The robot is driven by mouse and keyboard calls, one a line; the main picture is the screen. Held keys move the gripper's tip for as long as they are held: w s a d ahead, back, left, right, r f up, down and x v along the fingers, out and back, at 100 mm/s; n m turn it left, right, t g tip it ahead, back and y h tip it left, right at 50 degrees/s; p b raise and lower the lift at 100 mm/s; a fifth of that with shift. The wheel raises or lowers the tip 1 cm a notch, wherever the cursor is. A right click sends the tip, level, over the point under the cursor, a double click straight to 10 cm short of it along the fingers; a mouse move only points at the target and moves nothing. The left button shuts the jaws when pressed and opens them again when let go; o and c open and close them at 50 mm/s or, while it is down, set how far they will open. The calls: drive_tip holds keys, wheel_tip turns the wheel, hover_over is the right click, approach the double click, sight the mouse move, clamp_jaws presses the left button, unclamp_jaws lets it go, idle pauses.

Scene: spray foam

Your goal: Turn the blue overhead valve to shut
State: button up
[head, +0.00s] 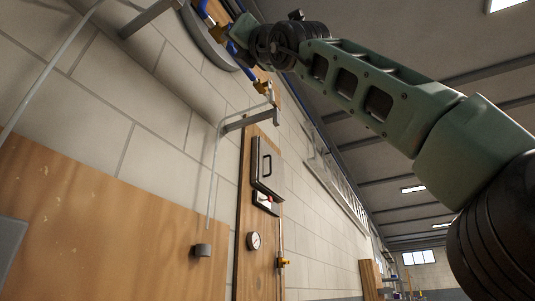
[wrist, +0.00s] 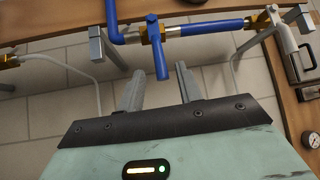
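The blue valve handle (wrist: 160,60) hangs from a brass valve body (wrist: 151,30) on the blue pipe (wrist: 210,28) in the wrist view. The handle points down the picture, crosswise to the pipe. My gripper (wrist: 160,70) is open and empty, with its two grey fingers apart. The handle's free end shows between the fingertips; I see no clear contact and cannot tell the depth exactly. In the head view my arm reaches up to the blue pipe (head: 204,8) at the top, and my wrist hides the fingers and the handle.
Grey brackets (wrist: 96,48) hold the pipe near my left finger. A brass fitting (head: 262,87) and thin grey tubing are close by. A wooden panel (head: 243,220) carries a black-handled box (head: 266,165) and a gauge (head: 254,240). Open room lies right of the wall.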

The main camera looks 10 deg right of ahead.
drive_tip(key=b+v, duration=1)
drive_tip(key=v, duration=0.3)
drive_tip(key=shift+f+b, duration=0.15)
drive_tip(key=shift+b, duration=0.25)
drive_tip(key=shift+d, duration=0.1)
